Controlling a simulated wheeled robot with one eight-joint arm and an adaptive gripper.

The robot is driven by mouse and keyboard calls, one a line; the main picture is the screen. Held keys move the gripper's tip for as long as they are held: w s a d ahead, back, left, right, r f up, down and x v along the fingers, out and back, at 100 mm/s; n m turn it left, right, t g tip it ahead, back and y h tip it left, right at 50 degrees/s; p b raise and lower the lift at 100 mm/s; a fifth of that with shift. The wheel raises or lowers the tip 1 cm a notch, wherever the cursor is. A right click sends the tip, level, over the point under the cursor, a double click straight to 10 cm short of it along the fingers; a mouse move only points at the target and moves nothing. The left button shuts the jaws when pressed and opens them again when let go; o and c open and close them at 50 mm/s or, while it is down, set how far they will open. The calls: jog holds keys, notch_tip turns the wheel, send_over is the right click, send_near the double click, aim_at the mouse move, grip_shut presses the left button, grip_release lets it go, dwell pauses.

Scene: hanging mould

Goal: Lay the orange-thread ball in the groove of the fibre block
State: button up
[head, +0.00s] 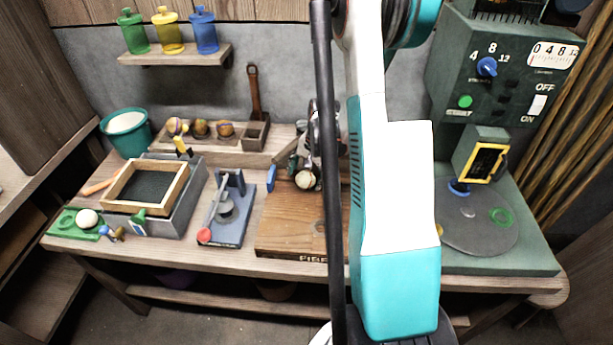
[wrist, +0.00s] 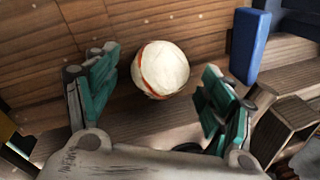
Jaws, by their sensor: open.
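The off-white ball with an orange thread (wrist: 163,69) rests on or just above brown wood in the wrist view. In the head view the pale ball (head: 305,180) is at the back edge of the wooden fibre block (head: 285,228), whose front label is partly hidden by my arm. My gripper (wrist: 158,95) is open, its teal fingers on either side of the ball with visible gaps to both. In the head view my gripper is mostly hidden behind my arm. The groove is not clearly visible, and I cannot tell whether the ball touches it.
A blue upright piece (wrist: 249,45) stands close to my right finger. Left of the block are a blue-based press (head: 232,215) and a grey tub (head: 185,215) with a wooden frame. A rack with several balls (head: 200,129) is behind. A green machine (head: 500,110) stands right.

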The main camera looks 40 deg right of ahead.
notch_tip(320, 180, up, 11)
jog(key=s, duration=0.2)
jog(key=shift+d+f, duration=0.15)
jog(key=shift+d, duration=0.15)
jog(key=shift+c, duration=0.2)
dwell(0.6)
